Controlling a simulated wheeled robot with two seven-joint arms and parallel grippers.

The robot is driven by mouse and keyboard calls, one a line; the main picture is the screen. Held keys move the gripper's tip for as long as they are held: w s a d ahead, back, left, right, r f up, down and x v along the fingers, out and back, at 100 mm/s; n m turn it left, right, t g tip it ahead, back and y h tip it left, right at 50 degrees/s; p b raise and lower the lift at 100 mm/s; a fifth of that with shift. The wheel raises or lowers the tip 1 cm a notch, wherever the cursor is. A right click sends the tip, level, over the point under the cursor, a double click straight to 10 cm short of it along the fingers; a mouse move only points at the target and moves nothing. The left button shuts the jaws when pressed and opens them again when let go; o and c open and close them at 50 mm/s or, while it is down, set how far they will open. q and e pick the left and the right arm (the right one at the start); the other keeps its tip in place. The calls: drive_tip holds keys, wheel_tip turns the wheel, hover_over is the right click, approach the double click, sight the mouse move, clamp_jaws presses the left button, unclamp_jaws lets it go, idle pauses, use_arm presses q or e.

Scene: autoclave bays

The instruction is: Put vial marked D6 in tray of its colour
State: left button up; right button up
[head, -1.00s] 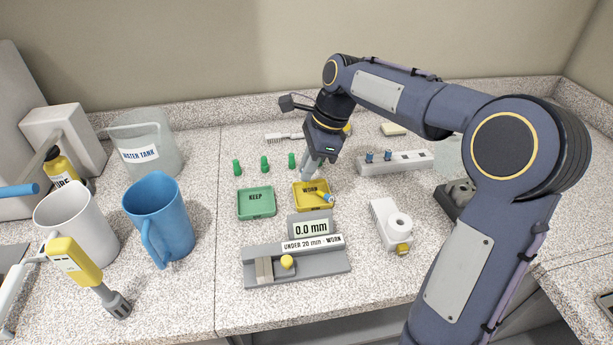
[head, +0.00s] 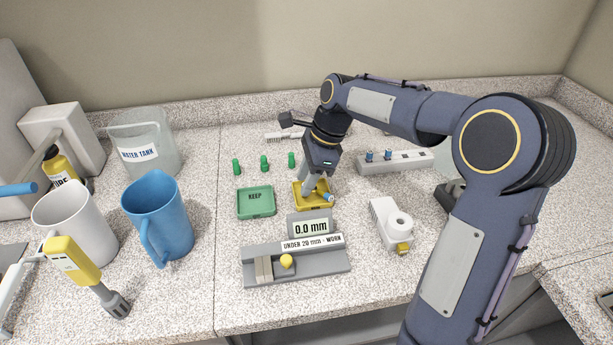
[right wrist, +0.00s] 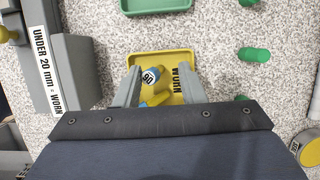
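My left gripper is out of view.
A grey gauge (head: 325,263) reading 0.0 mm stands just in front of the trays. Three green pieces (head: 264,163) stand behind them. A rack (head: 410,161) with two blue-topped items and a white device (head: 391,225) stand right. Jugs (head: 158,220) are left.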

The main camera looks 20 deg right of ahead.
drive_tip(key=p+v, duration=0.2)
drive_tip(key=v, duration=1)
drive_tip(key=s+a+n+t, duration=0.1)
drive_tip(key=s+n, duration=0.4)
drive_tip(key=s, duration=0.2)
drive_tip(key=s+a+f+n+t, duration=0.1)
drive_tip(key=s+a+f+n, duration=0.1)
drive_tip(key=s+f+n, duration=0.1)
drive_tip(key=s+a+f+n+t, duration=0.1)
drive_tip(key=s+a+f+n, duration=0.1)
drive_tip(key=s+f+n, duration=0.2)
drive_tip(key=s+a+f+n+t, duration=0.1)
drive_tip(key=s+a+f+n, duration=0.1)
drive_tip(key=s+n, duration=0.5)
drive_tip(key=shift+s+a+f+t, duration=0.15)
drive_tip(key=shift+s+f, duration=0.1)
drive_tip(key=shift+s, duration=0.25)
drive_tip(key=shift+s+d+f+t, duration=0.1)
drive_tip(key=shift+s+f, duration=0.2)
drive_tip(key=shift+s, duration=0.2)
drive_tip(key=shift+s+a+f+t, duration=0.15)
drive_tip(key=shift+s+f, duration=0.1)
drive_tip(key=shift+s, duration=0.3)
drive_tip(key=shift+r, duration=0.25)
